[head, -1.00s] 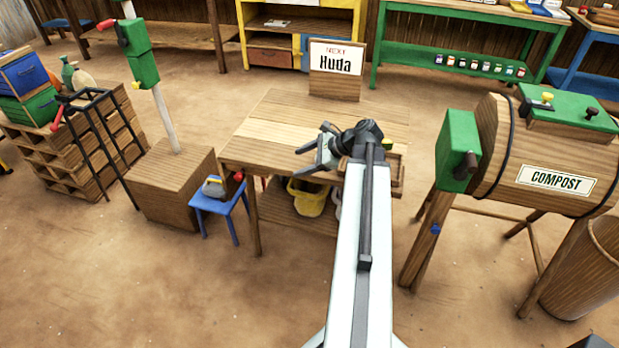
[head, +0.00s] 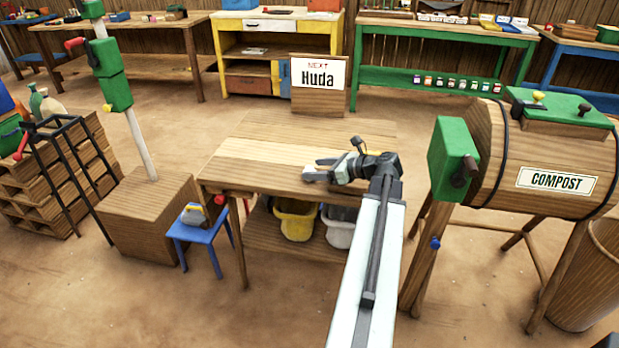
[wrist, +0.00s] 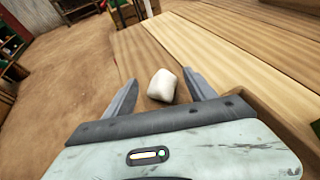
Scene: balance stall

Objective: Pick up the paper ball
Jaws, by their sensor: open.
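In the wrist view, a crumpled white lump, which looks like the paper ball (wrist: 162,85), lies just beyond my gripper's body, between the two open fingers.
A yellow bucket (head: 296,222) and a white bucket (head: 340,228) stand under the table. A compost barrel (head: 500,150) is close on the right. A small blue stool (head: 200,235) stands at the left. A "Huda" sign (head: 318,85) stands behind the table.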

